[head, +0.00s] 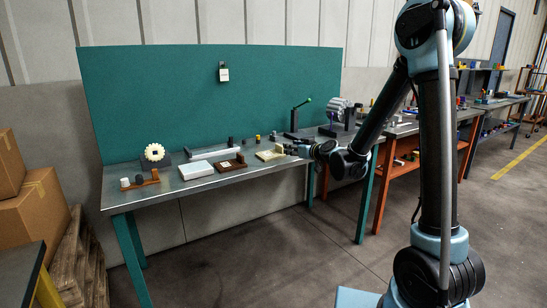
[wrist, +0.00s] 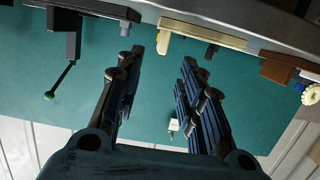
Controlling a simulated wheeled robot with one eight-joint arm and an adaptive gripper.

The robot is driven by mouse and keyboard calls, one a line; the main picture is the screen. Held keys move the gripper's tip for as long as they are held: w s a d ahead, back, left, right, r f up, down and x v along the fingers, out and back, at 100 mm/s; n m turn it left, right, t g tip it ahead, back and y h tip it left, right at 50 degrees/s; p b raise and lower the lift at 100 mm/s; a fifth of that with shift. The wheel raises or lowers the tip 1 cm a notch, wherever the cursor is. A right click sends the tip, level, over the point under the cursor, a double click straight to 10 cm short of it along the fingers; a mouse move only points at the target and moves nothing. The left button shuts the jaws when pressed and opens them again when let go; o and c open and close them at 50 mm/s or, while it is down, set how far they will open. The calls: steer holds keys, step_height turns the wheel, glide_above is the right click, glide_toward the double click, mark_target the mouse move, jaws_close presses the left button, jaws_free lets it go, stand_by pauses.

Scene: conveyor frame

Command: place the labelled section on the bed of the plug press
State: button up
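My gripper (head: 290,150) is at the front edge of the grey bench, at the right of a cream block (head: 270,154). In the wrist view, which is upside down, my gripper (wrist: 158,65) has its two fingers apart with nothing between them. The cream piece (wrist: 205,32) shows beyond the fingertips, apart from them. A dark press-like stand with a green-knobbed lever (head: 296,116) stands at the back of the bench; its lever also shows in the wrist view (wrist: 62,78). I cannot make out a label on any section, so I cannot tell which is the labelled one.
On the bench (head: 125,199) are a white tray (head: 195,170), a brown tray (head: 231,163), a cream gear (head: 154,152) and a brown piece with pegs (head: 140,183). A white tag (head: 223,74) hangs on the green board (head: 150,90). Cardboard boxes (head: 35,208) stand at left.

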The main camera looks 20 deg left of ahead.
mark_target(281, 146)
steer(key=shift+x, duration=4.5)
steer(key=shift+r, duration=0.1)
jaws_close()
